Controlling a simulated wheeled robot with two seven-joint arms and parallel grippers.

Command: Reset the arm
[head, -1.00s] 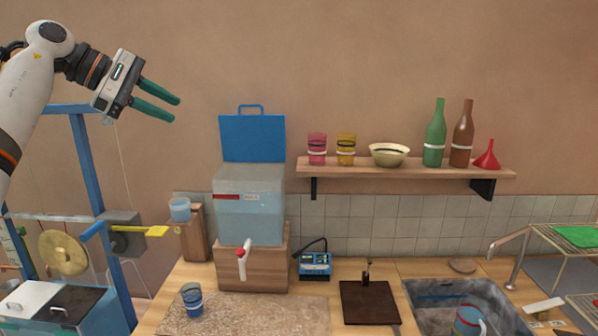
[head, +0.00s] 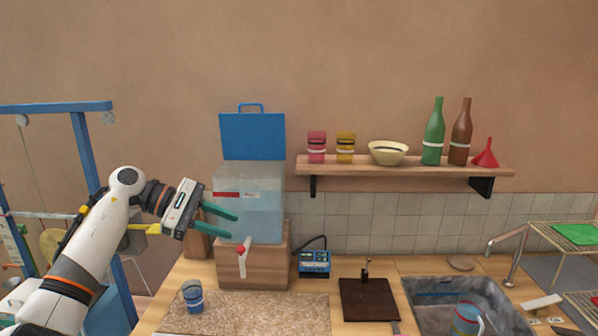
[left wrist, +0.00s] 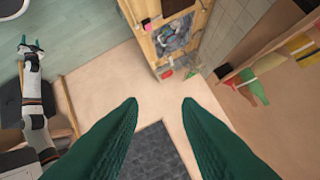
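My left gripper (head: 234,226) is in front of the clear water tank (head: 250,206) in the head view, with its green fingers apart and nothing between them. In the left wrist view its two fingers (left wrist: 160,103) are spread wide, with only floor and a dark mat beyond. My right arm shows at the left of the left wrist view, its small gripper (left wrist: 31,43) with fingers apart and seemingly empty. The right gripper is not in the head view.
The tank stands on a wooden block (head: 262,268) on the counter. A blue cup (head: 192,297), a dark board (head: 368,300) and a sink (head: 425,310) are on the counter. A shelf (head: 400,170) with bottles and cups is above. A blue frame (head: 85,150) stands at left.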

